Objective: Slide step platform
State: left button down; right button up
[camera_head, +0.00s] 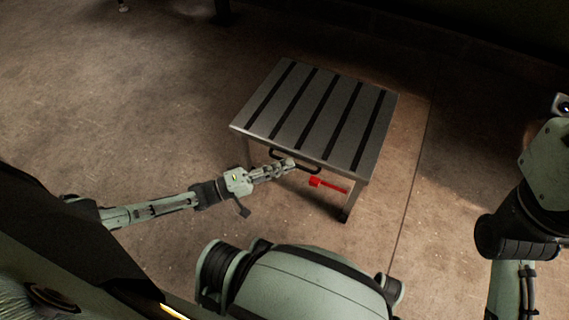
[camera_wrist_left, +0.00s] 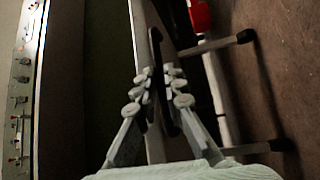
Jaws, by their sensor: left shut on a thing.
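The step platform (camera_head: 345,110) is a low metal stool with a light grey top and dark strips across it. It stands on the floor ahead of me in the head view. A dark handle (camera_head: 312,169) runs along its near edge. My left gripper (camera_head: 290,163) is at that handle and shut on it. In the left wrist view the handle (camera_wrist_left: 157,60) passes between the fingers of the left gripper (camera_wrist_left: 160,82). The platform's legs (camera_wrist_left: 225,95) show to the right there. My right gripper is out of view; only part of the right arm shows at the right edge.
A red object (camera_head: 326,185) shows under the platform's near edge; it also shows in the left wrist view (camera_wrist_left: 200,15). The brown floor (camera_head: 150,90) left of the platform is clear. A thin seam (camera_head: 411,190) runs along the floor to its right. Dark structures stand at the back.

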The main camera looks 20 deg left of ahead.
pick_arm(q)
jog(key=shift+s+a, duration=0.15)
jog(key=shift+s, duration=0.15)
jog(key=c, duration=1.6)
grip_release()
jog(key=shift+r, duration=0.1)
